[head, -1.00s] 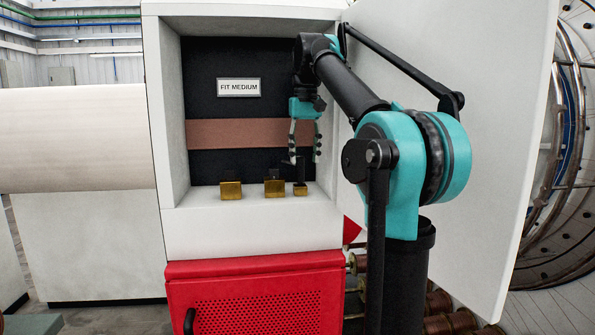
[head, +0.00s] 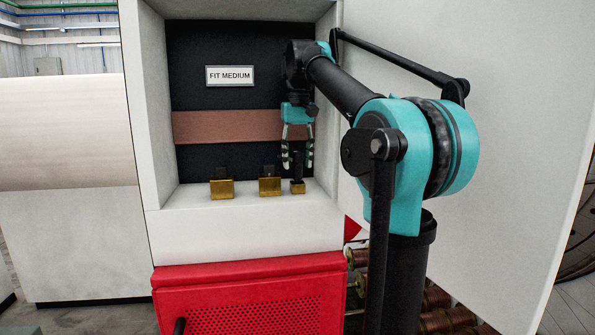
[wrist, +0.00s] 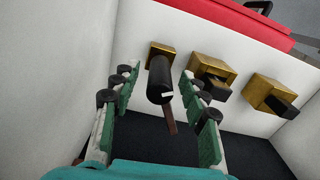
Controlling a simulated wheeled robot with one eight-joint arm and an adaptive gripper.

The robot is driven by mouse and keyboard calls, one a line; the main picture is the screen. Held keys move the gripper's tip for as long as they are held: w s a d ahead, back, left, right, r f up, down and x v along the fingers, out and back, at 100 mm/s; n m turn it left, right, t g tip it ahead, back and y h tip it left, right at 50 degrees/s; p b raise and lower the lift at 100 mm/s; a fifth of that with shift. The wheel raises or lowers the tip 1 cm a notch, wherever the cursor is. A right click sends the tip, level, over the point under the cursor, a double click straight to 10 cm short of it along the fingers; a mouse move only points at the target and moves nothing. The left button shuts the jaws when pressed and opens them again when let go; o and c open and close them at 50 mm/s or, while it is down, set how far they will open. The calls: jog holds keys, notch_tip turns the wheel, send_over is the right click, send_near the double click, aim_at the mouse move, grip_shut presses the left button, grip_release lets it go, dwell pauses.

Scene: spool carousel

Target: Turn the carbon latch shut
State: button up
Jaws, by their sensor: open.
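A black cylindrical handle (wrist: 160,80) with a white mark on its end stands on a small brass block (wrist: 162,52). It looks like the carbon latch. In the head view the handle (head: 297,166) stands upright on the rightmost brass block (head: 297,187). My gripper (head: 297,158) is open and points down over this block. In the wrist view my gripper (wrist: 158,76) has one finger on each side of the handle, with visible gaps. A narrow reddish-brown strip (wrist: 171,122) shows by the handle's end; I cannot tell if it belongs to the latch.
Two larger brass blocks with dark pieces, the middle one (head: 269,186) and the left one (head: 221,189), share the white ledge (head: 240,207). A "FIT MEDIUM" sign (head: 230,76) and a copper band (head: 225,126) are behind. White recess walls (head: 150,110) bound the space.

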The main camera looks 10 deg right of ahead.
aim_at(298, 181)
jog(key=shift+f, duration=1.75)
jog(key=shift+c, duration=0.6)
grip_shut()
